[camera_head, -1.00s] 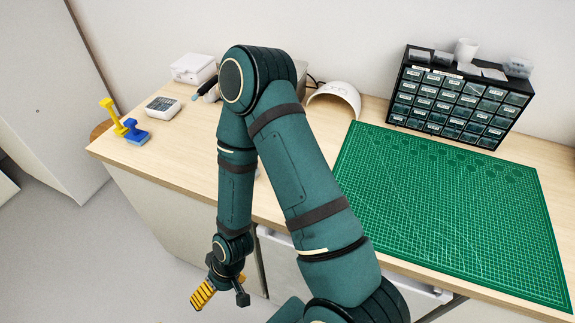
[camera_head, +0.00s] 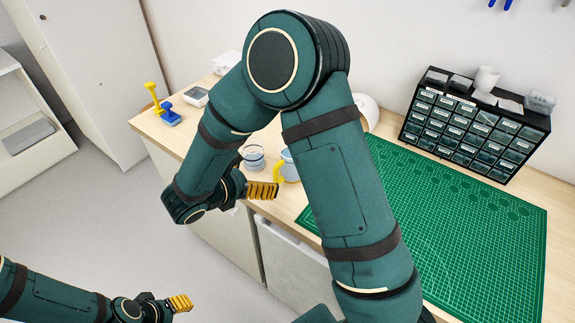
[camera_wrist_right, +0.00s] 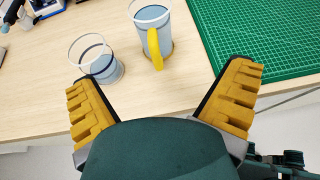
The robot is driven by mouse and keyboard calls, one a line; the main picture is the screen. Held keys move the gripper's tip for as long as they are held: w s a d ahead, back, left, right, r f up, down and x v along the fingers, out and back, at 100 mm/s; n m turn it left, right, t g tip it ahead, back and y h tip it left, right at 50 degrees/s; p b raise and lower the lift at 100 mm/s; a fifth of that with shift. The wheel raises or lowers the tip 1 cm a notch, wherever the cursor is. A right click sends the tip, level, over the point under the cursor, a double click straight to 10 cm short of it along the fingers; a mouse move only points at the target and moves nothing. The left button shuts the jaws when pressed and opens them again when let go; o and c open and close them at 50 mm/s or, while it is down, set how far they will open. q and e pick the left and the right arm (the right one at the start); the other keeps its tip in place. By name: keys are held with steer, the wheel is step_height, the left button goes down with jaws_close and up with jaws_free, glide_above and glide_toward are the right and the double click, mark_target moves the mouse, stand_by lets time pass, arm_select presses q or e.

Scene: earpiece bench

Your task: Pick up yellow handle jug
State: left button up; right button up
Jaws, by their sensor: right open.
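The yellow-handled jug (camera_wrist_right: 163,28) stands upright on the bench in the right wrist view, its yellow handle facing my gripper. In the head view the jug (camera_head: 290,168) is partly hidden by my right arm. A clear glass cup (camera_wrist_right: 104,66) stands beside it, to the left; it also shows in the head view (camera_head: 253,158). My right gripper (camera_wrist_right: 160,78) is open and empty, its fingers spread wide, short of the jug near the bench's front edge. My left gripper (camera_head: 180,303) is low at the bottom left, away from the bench; its jaw opening is unclear.
A green cutting mat (camera_head: 470,240) covers the bench's right part. A black drawer cabinet (camera_head: 470,128) stands behind it. A blue and yellow tool (camera_head: 168,116) and a small white device (camera_head: 195,96) are at the left end. Bare wood lies in front of the jug.

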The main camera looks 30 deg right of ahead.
mark_target(284, 159)
steer(key=shift+h, duration=0.3)
steer(key=x, duration=0.4)
steer(key=w+r+x, duration=0.1)
steer(key=x, duration=0.2)
steer(key=shift+d, duration=0.1)
steer(key=shift+w+x, duration=0.1)
steer(key=shift+x, duration=1.5)
steer(key=shift+w+x, duration=0.15)
steer(key=shift+x, duration=1.5)
steer(key=shift+t, duration=0.3)
steer(key=shift+c, duration=0.3)
steer(key=c, duration=1.4)
